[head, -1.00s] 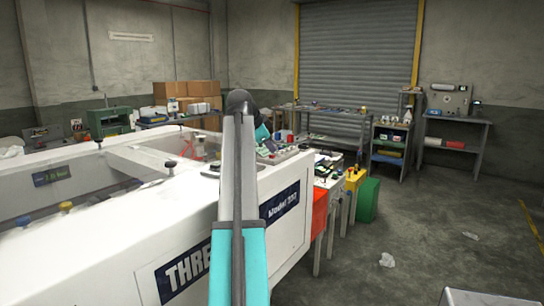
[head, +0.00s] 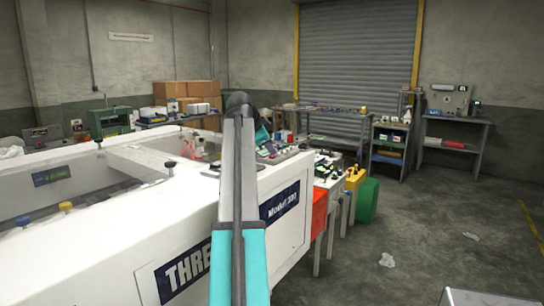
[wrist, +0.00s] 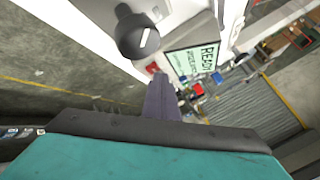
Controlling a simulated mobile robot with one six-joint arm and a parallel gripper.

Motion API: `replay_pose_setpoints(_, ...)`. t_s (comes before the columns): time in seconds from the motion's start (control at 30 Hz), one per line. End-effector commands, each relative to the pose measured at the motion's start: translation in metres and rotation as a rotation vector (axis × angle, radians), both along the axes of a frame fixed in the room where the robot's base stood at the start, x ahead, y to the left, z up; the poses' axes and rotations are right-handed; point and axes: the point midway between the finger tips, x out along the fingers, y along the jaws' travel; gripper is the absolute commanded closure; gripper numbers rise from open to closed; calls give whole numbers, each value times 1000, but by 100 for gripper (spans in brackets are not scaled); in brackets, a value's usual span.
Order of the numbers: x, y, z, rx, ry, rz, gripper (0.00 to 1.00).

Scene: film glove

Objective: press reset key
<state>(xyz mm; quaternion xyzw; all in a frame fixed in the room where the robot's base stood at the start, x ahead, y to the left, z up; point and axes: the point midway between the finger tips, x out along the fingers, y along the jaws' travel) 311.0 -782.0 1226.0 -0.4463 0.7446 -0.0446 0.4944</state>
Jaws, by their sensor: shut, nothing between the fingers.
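In the wrist view my gripper (wrist: 160,82) is shut and empty, its dark fingers pointing at a control panel. The panel has a black round knob (wrist: 138,36) with a white mark, a green screen (wrist: 193,58) with the word READY, and a red key (wrist: 153,68) close to the fingertips. A blue key (wrist: 217,78) and another red key (wrist: 198,90) lie right of the fingers. I cannot read any key label, so I cannot tell which is reset. I cannot tell whether the fingertips touch anything. In the head view my arm hides the fingers.
A long white machine (head: 120,245) with an open top fills the left of the head view. A red box (head: 319,215) and a green box (head: 367,200) stand beyond its right end. Shelves (head: 391,145) line the back. The floor at right is mostly clear.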

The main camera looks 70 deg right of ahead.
Motion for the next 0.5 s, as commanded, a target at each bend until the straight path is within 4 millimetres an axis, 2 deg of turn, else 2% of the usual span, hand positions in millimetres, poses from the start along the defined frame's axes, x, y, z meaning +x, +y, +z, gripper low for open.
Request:
replay_pose_setpoints(0.27,0,0,0,1,0,-1,100)
replay_pose_setpoints(0.5,0,0,7,1,0,-1,100)
